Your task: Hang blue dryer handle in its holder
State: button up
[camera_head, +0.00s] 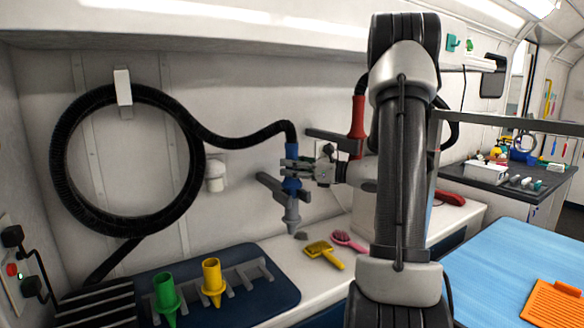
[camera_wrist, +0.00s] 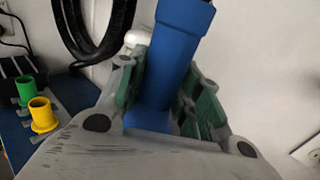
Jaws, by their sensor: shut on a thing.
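The blue dryer handle (camera_head: 291,182) is upright in the head view, with a black hose at its top and a grey nozzle (camera_head: 291,215) at its lower end. My gripper (camera_head: 291,168) is shut on its middle from the right. In the wrist view the blue handle (camera_wrist: 183,38) stands between the green-padded fingers (camera_wrist: 165,100). A dark grey bracket arm (camera_head: 270,186) shows right beside the lower handle; I cannot tell whether the handle is seated in it. Another grey bracket (camera_head: 325,136) is at the red dryer handle (camera_head: 357,125).
A black hose coil (camera_head: 60,180) hangs on the left wall. A dark blue mat (camera_head: 283,285) bears a rack with green (camera_head: 167,297) and yellow (camera_head: 212,280) nozzles. A yellow brush (camera_head: 324,254) and pink brush (camera_head: 346,240) lie on the counter. A blue table (camera_head: 490,255) is at right.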

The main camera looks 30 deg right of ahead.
jog(key=shift+f, duration=0.65)
jog(key=o, duration=1.2)
jog(key=o, duration=0.7)
jog(key=shift+c, duration=0.2)
